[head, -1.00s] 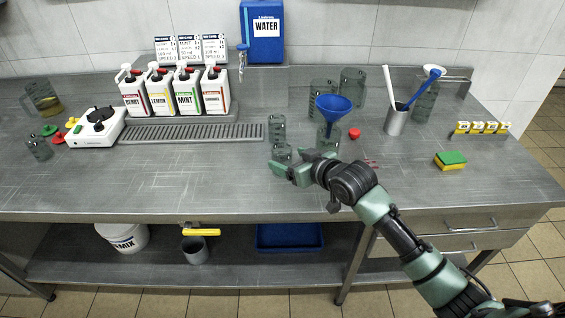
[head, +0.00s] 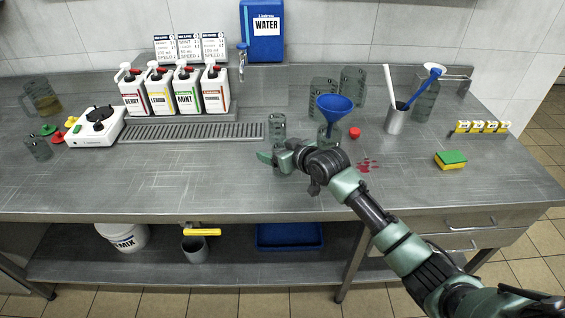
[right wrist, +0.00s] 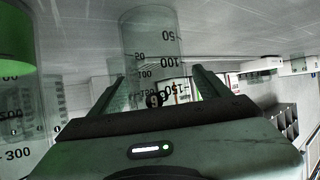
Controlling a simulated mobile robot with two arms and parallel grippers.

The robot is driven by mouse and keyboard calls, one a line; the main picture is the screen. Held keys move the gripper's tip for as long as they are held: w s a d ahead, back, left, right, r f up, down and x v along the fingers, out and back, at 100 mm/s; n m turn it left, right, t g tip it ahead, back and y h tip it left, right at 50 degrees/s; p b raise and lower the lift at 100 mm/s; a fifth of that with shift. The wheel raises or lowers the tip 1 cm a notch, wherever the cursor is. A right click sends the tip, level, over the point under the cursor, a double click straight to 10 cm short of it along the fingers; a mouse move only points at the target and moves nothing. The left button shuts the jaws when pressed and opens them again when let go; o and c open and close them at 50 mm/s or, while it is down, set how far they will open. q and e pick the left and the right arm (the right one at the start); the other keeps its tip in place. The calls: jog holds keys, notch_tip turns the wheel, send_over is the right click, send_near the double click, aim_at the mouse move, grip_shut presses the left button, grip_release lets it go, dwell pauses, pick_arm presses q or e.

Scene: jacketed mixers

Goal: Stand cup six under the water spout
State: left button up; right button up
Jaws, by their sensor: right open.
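My right gripper (head: 277,158) is open at a small clear measuring cup standing on the steel counter, mostly hidden behind the gripper in the head view. In the right wrist view the cup (right wrist: 152,50) is between the two fingers (right wrist: 163,90), with upside-down scale marks and a dark digit that looks like a 6. Another clear cup (head: 277,127) stands just behind it. The blue water tank (head: 262,35) hangs on the wall, with its spout (head: 242,52) above the back of the counter, left of the cups. My left gripper is out of view.
A drip grate (head: 190,133) lies left of the cups, before several syrup jugs (head: 188,90). A blue funnel (head: 334,104) sits in a clear vessel at right, near a red cap (head: 354,132) and red spill (head: 368,166). The front left counter is clear.

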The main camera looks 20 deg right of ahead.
jog(key=c, duration=1.6)
